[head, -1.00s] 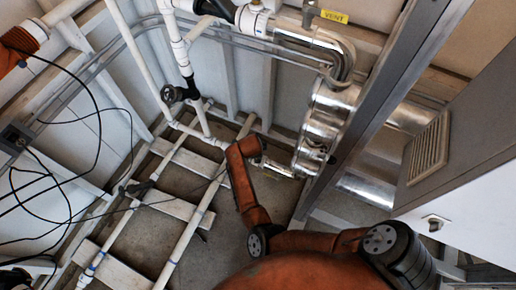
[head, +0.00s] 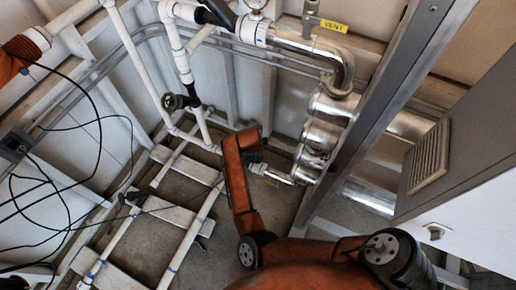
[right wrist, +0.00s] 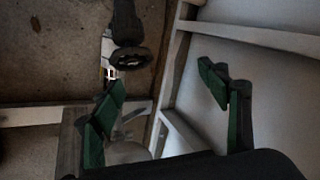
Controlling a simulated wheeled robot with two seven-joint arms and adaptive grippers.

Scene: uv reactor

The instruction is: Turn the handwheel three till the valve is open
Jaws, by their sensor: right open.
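A black round handwheel (head: 179,101) sits on the white vertical pipe in the head view, left of my right arm. A black handwheel on a dark stem also shows in the right wrist view (right wrist: 131,59), ahead of and between my fingers, nearer the left one. I cannot tell a number on it. My right gripper (right wrist: 161,82) is open, with green-padded fingers spread wide and nothing between them; a gap separates it from the wheel. In the head view my orange right arm hides that gripper. My left gripper is not in view.
White pipes (head: 188,245) run low over the floor, with a black-handled valve (head: 132,192) on one. Shiny metal ducting (head: 322,135) stands right of my arm, beside a grey post (head: 385,95). Black cables (head: 70,180) hang at the left. A grey cabinet (head: 465,150) is at the right.

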